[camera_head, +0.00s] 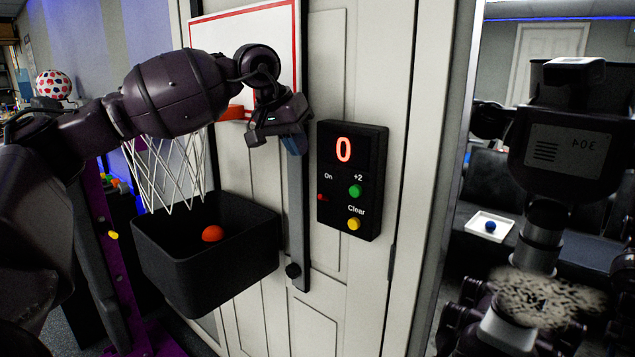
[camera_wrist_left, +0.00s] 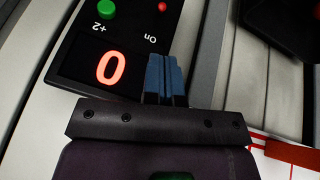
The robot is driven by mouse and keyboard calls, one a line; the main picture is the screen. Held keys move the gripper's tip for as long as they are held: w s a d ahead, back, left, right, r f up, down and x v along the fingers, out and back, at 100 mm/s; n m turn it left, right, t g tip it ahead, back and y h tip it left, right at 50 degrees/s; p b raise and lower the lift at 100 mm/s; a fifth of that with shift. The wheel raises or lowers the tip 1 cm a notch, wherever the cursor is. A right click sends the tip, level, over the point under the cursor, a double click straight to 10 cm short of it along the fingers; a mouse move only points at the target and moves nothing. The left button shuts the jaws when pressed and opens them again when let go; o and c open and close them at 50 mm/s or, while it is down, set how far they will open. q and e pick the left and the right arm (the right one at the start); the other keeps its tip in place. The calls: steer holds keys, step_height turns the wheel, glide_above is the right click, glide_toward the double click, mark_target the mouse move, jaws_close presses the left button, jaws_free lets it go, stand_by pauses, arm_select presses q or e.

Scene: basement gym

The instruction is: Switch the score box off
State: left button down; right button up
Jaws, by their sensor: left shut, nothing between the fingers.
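The black score box (camera_head: 352,180) is mounted on the white door panel, right of the hoop. Its display shows a lit red 0. Below are a small red button (camera_head: 322,198) labelled On, a green button (camera_head: 355,191) labelled +2 and a yellow button (camera_head: 354,224) labelled Clear. My left gripper (camera_head: 294,145) is shut and empty, left of the box and apart from it in the head view. In the left wrist view its blue fingertips (camera_wrist_left: 165,62) overlap the box's edge beside the display, with the red button (camera_wrist_left: 162,6) beyond them. My right gripper is not in view.
A black bin (camera_head: 205,290) holding an orange ball (camera_head: 212,233) hangs beneath the net. The hoop backboard (camera_head: 220,35) is behind my left arm.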

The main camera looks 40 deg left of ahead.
arm_select(q)
steer(key=shift+m, duration=0.3)
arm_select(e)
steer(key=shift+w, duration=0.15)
arm_select(q)
glide_toward(325, 196)
steer(key=a+x, duration=0.1)
steer(key=x, duration=0.4)
steer(key=shift+w+d+f+p, duration=0.35)
steer(key=shift+w+d+f, duration=0.05)
steer(key=shift+w+f, duration=0.1)
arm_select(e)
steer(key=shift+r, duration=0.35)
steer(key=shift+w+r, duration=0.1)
arm_select(q)
steer(key=shift+f, duration=0.1)
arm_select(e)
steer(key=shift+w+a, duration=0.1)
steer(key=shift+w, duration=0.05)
